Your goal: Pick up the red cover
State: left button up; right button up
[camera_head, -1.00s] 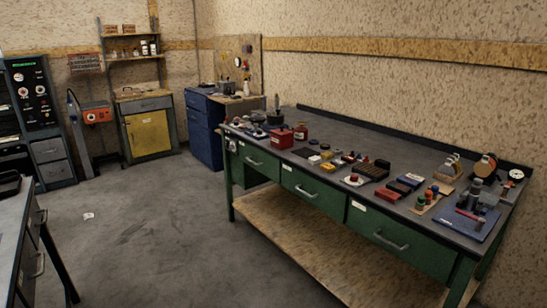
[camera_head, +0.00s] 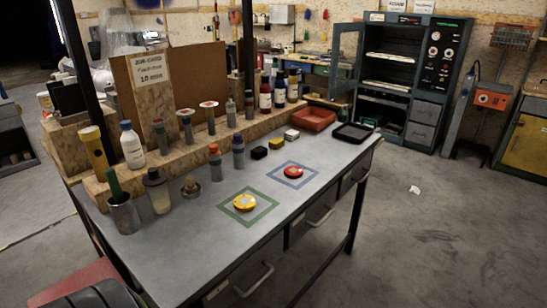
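A small round red cover (camera_head: 293,171) lies on the grey workbench, inside a blue square outline (camera_head: 279,177). A similar yellow cover (camera_head: 244,202) lies nearer and to its left, inside a green square outline (camera_head: 263,211). Neither of my grippers shows in the head view, so I cannot see whether they are open or shut.
The grey workbench (camera_head: 190,260) has free room at its front. Bottles and tools stand along its back on a wooden ledge (camera_head: 205,140). A red tray (camera_head: 313,119), a black tray (camera_head: 352,132) and small blocks (camera_head: 276,143) lie beyond the red cover. Floor is open at right.

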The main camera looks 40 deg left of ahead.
aim_at(292, 172)
jog(key=i+l+u, duration=0.1)
jog(key=i+u, duration=0.2)
jog(key=u, duration=0.15)
jog(key=i+l+u, duration=0.15)
jog(key=i+u, duration=0.15)
jog(key=u, duration=0.2)
jog(key=i+l+u, duration=0.25)
jog(key=u, duration=0.2)
jog(key=i+l+u, duration=0.15)
jog(key=l+u, duration=0.3)
